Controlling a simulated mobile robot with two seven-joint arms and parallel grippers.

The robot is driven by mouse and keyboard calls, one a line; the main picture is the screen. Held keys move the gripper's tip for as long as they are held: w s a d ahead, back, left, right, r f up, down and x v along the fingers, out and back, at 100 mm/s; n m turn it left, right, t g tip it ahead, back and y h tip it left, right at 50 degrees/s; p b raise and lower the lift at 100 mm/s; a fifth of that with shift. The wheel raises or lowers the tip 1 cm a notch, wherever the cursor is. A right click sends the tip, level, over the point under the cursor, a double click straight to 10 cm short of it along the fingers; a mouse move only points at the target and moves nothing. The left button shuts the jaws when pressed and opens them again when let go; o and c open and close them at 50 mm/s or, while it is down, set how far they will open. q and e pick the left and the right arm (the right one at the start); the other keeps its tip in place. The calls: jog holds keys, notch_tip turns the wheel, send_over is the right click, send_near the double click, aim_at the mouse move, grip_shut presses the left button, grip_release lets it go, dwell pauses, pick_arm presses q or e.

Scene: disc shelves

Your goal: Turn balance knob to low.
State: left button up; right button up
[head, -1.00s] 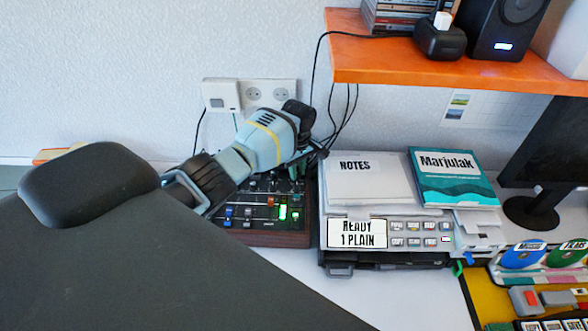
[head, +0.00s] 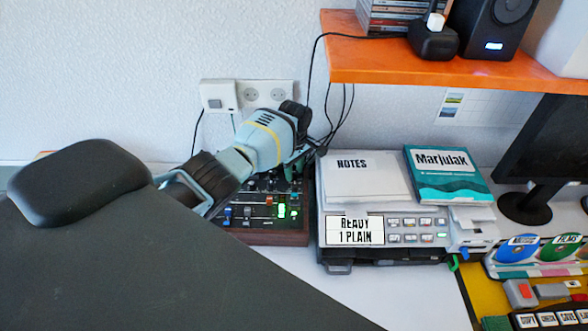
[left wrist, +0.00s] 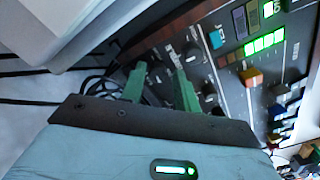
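The mixer panel (head: 262,238) is a dark box with wood-coloured sides, several knobs, coloured sliders and a lit green meter. It fills the upper right of the left wrist view (left wrist: 232,75). My left gripper (left wrist: 160,70) reaches over the panel's back part, its two green fingers apart. Dark knobs with pale marks lie close to the fingertips, one of them (left wrist: 192,50) just beyond the right finger. I cannot read which knob is balance, nor tell whether the fingers touch a knob. In the head view my left arm hides part of the panel. My right gripper is not in view.
A grey printer (head: 402,232) with a notes pad (head: 365,180) and a teal book (head: 448,175) stands right of the mixer. Cables hang behind the panel. An orange shelf (head: 430,68) with a speaker overhangs at upper right.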

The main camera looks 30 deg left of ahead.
pick_arm(q)
jog(key=shift+w+r, duration=0.15)
jog(key=shift+w, duration=0.1)
